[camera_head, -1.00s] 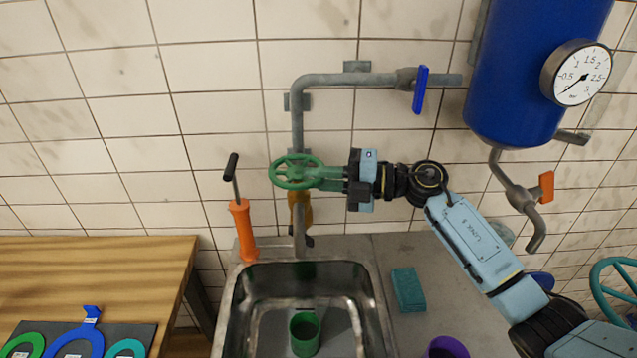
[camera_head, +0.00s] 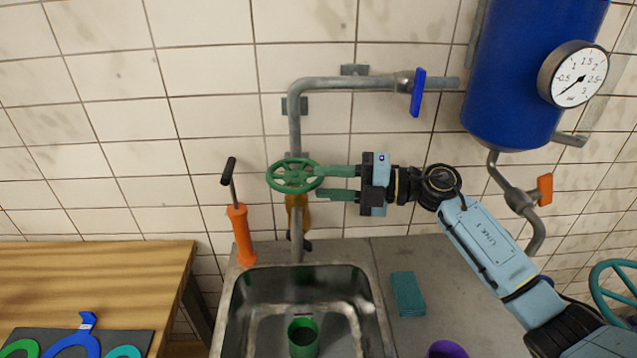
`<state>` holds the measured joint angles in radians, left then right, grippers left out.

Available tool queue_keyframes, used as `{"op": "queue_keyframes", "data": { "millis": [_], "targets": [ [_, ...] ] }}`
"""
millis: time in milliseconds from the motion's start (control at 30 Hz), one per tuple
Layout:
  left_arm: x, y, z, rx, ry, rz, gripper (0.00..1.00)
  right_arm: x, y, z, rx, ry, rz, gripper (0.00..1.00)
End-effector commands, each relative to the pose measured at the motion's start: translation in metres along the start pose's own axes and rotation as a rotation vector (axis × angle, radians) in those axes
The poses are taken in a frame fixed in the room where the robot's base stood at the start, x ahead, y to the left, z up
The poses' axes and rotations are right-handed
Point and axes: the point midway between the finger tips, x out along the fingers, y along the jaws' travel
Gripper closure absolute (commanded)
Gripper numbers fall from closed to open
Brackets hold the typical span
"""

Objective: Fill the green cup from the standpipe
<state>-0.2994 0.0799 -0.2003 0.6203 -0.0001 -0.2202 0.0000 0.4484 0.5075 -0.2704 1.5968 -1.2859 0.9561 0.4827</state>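The green cup (camera_head: 303,340) stands upright in the metal sink, below and in front of the standpipe (camera_head: 296,125). The standpipe is a grey pipe that runs down the wall to the sink's back edge, with a green handwheel (camera_head: 293,175) and a brownish-yellow part (camera_head: 297,215) below it. I see no water flowing. My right gripper (camera_head: 324,183) is open at the handwheel's right side. Its green fingers are apart, one above the other, their tips close to the rim; I cannot tell whether they touch. My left gripper is not in view.
The sink (camera_head: 255,325) sits in a grey counter with a teal sponge (camera_head: 407,294) and purple cup (camera_head: 448,349). An orange hand pump (camera_head: 241,235) stands left of the standpipe. A blue lever (camera_head: 418,93) is above; a blue tank (camera_head: 530,70) hangs right.

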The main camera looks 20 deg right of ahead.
Motion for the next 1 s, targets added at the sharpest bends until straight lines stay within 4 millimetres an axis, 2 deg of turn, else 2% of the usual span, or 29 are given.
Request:
{"op": "queue_keyframes", "data": {
  "millis": [100,300,500,667,1000],
  "targets": [
    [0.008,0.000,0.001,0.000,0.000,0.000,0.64,-0.029,-0.004,0.001,-0.001,-0.004,-0.004,0.66],
    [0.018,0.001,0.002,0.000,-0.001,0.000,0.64,-0.073,-0.004,0.001,0.000,-0.004,-0.004,0.66],
    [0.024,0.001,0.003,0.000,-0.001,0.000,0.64,-0.100,-0.002,0.000,0.000,-0.002,-0.001,0.66],
    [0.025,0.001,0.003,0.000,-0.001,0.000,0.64,-0.108,0.000,0.000,0.000,-0.001,0.000,0.66],
    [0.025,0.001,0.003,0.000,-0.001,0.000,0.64,-0.108,0.000,0.000,0.000,-0.001,0.001,0.66]
  ]
}}
